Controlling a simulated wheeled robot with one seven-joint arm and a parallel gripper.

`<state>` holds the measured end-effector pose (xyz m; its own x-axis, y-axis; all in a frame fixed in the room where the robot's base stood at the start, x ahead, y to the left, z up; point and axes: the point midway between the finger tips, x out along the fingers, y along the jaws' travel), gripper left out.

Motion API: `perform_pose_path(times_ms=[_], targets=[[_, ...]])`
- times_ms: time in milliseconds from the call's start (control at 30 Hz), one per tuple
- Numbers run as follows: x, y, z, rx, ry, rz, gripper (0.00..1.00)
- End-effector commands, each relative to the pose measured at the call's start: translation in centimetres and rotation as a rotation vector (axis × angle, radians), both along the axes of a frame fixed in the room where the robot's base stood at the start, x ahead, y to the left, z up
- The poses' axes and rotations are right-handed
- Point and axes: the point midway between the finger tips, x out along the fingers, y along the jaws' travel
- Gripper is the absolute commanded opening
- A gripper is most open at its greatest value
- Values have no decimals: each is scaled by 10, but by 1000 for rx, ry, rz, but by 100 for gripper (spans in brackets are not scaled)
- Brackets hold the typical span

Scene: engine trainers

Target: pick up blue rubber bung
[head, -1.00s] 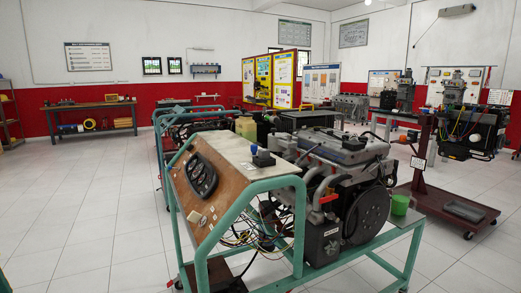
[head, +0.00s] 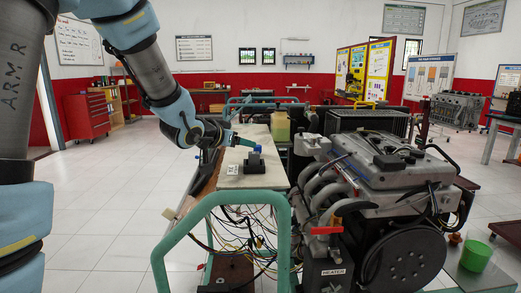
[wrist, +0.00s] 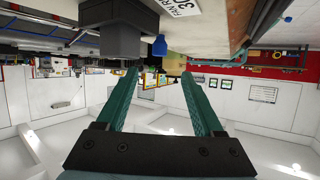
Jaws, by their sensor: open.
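The blue rubber bung (head: 257,148) shows small in the head view, at the top of the dark block (head: 254,163) and partly hidden by it. In the upside-down wrist view, the bung (wrist: 159,45) stands on the panel top beside the dark block (wrist: 112,28). My gripper (head: 242,141) hangs over the panel, just left of the bung in the head view. In the wrist view my gripper (wrist: 159,73) has its two green fingers wide apart and nothing between them. The bung appears beyond the fingertips, near the middle of the gap; contact is not visible.
The pale panel top (head: 262,181) carries the block and a white label (head: 232,169). A green tube frame (head: 215,199) and loose wires surround it. The engine (head: 385,180) stands close on the right. A green cup (head: 476,256) is at lower right. Floor at left is clear.

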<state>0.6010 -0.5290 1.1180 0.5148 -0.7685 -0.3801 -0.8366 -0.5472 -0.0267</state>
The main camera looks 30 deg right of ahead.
Motion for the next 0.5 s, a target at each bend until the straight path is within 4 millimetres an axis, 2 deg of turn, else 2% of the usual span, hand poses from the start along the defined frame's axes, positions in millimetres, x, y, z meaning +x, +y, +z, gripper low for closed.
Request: perform_pose_path(times_ms=[200, 367, 500], targets=[[16, -23, -12, 3, 1, 1, 69], [21, -29, -15, 3, 2, 3, 69], [26, -42, -19, 4, 3, 1, 69]])
